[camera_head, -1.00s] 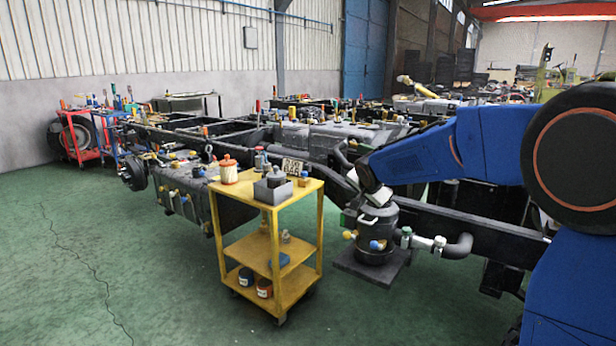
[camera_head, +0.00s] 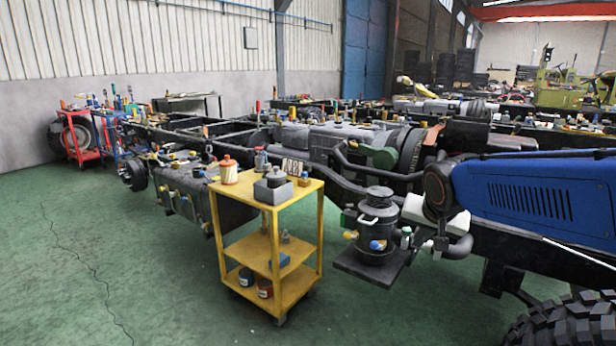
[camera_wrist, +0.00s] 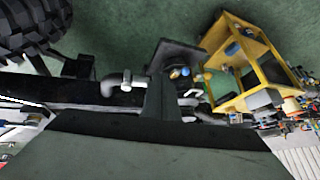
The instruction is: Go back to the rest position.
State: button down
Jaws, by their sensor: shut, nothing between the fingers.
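My gripper (camera_wrist: 160,92) shows in the wrist view as a dark narrow piece in front of a broad grey body. It is shut and empty. In the head view my blue arm reaches in from the right edge, and its dark joint and white wrist part stand in front of the truck chassis (camera_head: 470,225). The gripper's fingers cannot be made out in that view. The arm end is just right of the black canister (camera_head: 377,222); I cannot tell whether there is depth between them.
A yellow cart (camera_head: 262,247) stands left of the canister, with a filter (camera_head: 228,170) and a grey box (camera_head: 273,191) on top. A large tyre (camera_head: 565,325) is at the lower right. Red and blue trolleys stand at the far left. The green floor at front left is clear.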

jog(key=s+d+f+n+g, duration=0.1)
jog(key=s+f, duration=0.3)
jog(key=s, duration=0.9)
jog(key=s+f+n+g+y, duration=0.1)
jog(key=s+f+n, duration=0.3)
jog(key=s, duration=0.9)
jog(key=shift+d, duration=0.4)
